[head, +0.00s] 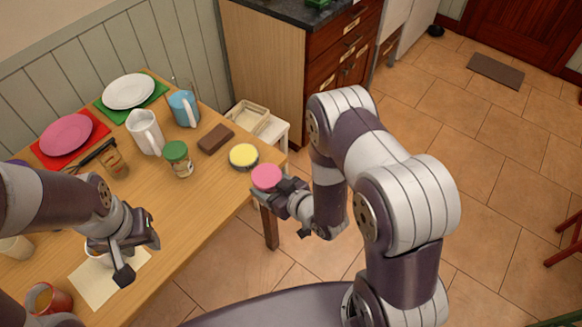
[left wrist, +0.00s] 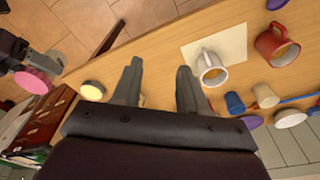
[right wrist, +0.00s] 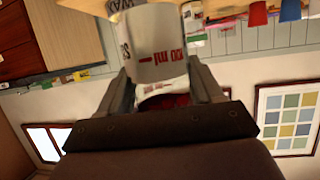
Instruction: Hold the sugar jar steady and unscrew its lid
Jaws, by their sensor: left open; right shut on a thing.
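A glass jar with a green lid (head: 177,152) stands upright on the table; it fits the sugar jar, though its label is not legible. Its lid is on. My right gripper (head: 279,190) is shut on a white tub with a pink top (head: 266,176), held by the table's right edge. The right wrist view shows this tub (right wrist: 156,45) between the fingers, with red and black lettering. My left gripper (head: 137,252) is open and empty near the table's front, away from the green-lidded jar. Its two fingers show apart in the left wrist view (left wrist: 160,70).
A yellow-topped tub (head: 244,154) and a brown block (head: 215,138) lie right of the jar. A white pitcher (head: 145,135) and blue pitcher (head: 184,108) stand behind it. A white mug (left wrist: 209,66) and red mug (head: 48,300) are near my left gripper.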

